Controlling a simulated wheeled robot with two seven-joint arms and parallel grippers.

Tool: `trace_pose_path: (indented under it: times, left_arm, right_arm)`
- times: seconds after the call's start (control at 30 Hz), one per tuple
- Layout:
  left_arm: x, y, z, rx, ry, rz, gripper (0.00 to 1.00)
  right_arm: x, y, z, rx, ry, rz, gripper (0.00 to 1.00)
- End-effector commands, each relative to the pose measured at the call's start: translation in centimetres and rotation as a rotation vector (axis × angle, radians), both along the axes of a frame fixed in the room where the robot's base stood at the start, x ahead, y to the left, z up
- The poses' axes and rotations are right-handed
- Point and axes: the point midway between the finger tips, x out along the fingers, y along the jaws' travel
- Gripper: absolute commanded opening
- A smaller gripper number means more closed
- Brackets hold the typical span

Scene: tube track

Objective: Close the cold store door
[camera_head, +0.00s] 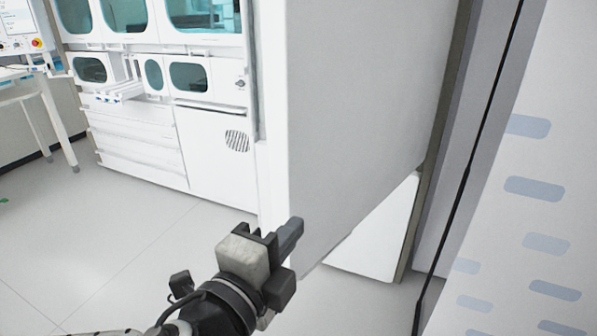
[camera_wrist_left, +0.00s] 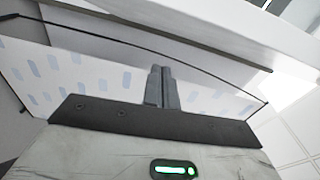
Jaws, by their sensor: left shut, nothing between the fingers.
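The cold store door appears to be the large white slab (camera_head: 365,100) in the middle of the head view. It stands open, with its thick free edge toward the left and its bottom raised above the floor. My left gripper (camera_head: 290,235) is at the lower front corner of this slab, fingers together and empty. I cannot tell whether it touches the slab. In the left wrist view the shut fingers (camera_wrist_left: 162,87) point toward a white panel with blue marks, and a white band runs across the top. My right gripper is not in view.
A panel with blue marks (camera_head: 545,190) stands at the right, beside a dark upright edge. A white cabinet with windows and drawers (camera_head: 140,140) stands at the back left, near a white table (camera_head: 40,95).

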Motion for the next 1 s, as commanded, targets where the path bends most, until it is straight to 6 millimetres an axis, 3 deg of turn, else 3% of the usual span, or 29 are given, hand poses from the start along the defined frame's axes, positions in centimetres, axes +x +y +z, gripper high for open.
trace_pose_path:
  times: [0.27, 0.67, 0.8, 1.0]
  left_arm:
    - [1.8, -0.3, 1.2, 0.045, -0.051, 0.014, 0.0]
    - [9.5, -3.5, 1.2, 0.042, -0.048, 0.012, 0.0]
    - [10.7, -1.5, 1.1, 0.045, -0.046, 0.014, 0.0]
    - [11.6, -0.3, 1.0, 0.041, -0.045, 0.012, 0.0]
  right_arm:
    - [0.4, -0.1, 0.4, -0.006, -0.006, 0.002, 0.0]
    - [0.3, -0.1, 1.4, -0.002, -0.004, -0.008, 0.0]
    - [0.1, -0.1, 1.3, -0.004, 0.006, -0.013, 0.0]
    - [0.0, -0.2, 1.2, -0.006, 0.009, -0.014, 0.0]
